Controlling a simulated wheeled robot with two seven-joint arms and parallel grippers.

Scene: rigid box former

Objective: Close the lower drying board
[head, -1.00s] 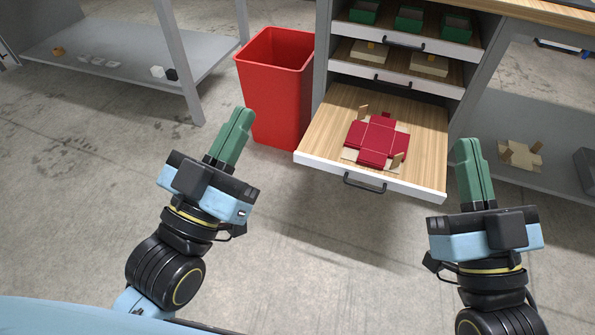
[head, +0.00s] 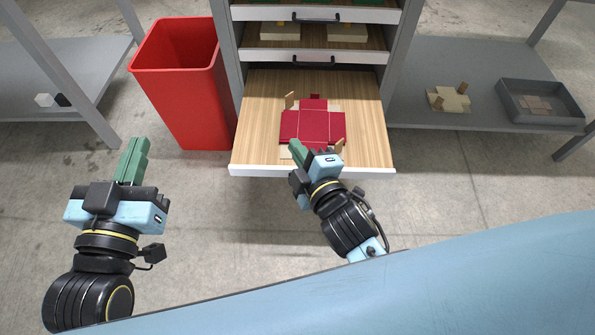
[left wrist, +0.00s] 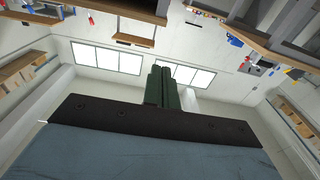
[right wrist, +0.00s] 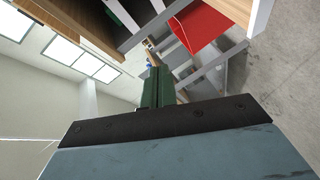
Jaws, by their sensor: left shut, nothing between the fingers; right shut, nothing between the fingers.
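The lower drying board (head: 255,115) is a wooden drawer with a white front edge, pulled out from the grey cabinet in the head view. A red unfolded box blank (head: 313,127) with small wooden pieces lies on it. My right gripper (head: 297,148) is shut and empty. In the head view it overlaps the board's front edge and hides the handle area; I cannot tell whether it touches. My left gripper (head: 135,147) is shut and empty, left of the board and apart from it. The left wrist view shows its closed green fingers (left wrist: 163,88).
A red bin (head: 185,85) stands close at the board's left. Two higher boards (head: 310,60) sit in the cabinet, pushed further in. Grey shelves flank it; the right one holds a beige blank (head: 447,100) and a grey tray (head: 540,104). Floor in front is clear.

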